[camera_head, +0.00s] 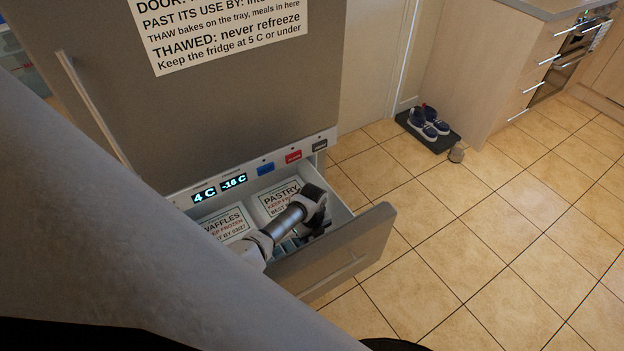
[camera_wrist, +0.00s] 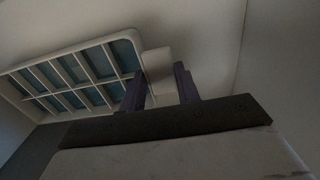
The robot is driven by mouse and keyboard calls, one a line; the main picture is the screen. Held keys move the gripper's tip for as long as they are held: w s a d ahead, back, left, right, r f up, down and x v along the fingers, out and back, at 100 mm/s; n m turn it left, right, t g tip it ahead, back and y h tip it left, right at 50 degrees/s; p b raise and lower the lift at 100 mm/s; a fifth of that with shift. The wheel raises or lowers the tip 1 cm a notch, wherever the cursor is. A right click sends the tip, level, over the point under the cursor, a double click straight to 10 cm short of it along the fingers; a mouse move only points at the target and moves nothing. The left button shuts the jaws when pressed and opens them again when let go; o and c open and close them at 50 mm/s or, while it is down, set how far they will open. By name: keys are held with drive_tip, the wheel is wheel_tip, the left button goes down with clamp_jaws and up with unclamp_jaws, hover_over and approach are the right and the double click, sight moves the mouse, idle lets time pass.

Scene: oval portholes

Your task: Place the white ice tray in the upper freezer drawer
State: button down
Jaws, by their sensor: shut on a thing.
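The white ice tray (camera_wrist: 82,76) shows in the wrist view, with blue-grey cells in rows and a short tab at its near end. My gripper (camera_wrist: 160,84) is shut on that tab, one dark finger at each side. In the head view my gripper (camera_head: 314,222) points down inside the open upper freezer drawer (camera_head: 375,232). Most of the tray is hidden there behind my arm and gripper. The wrist view shows pale drawer walls close around the tray. I cannot tell whether the tray touches the drawer floor.
A waffles box (camera_head: 226,222) and a pastry box (camera_head: 277,199) lie in the drawer, at its left and back. The fridge door (camera_head: 230,100) above is shut. Shoes (camera_head: 428,122) on a dark mat stand farther off. The tiled floor right of the drawer is clear.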

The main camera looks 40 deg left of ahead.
drive_tip(key=c, duration=1)
unclamp_jaws()
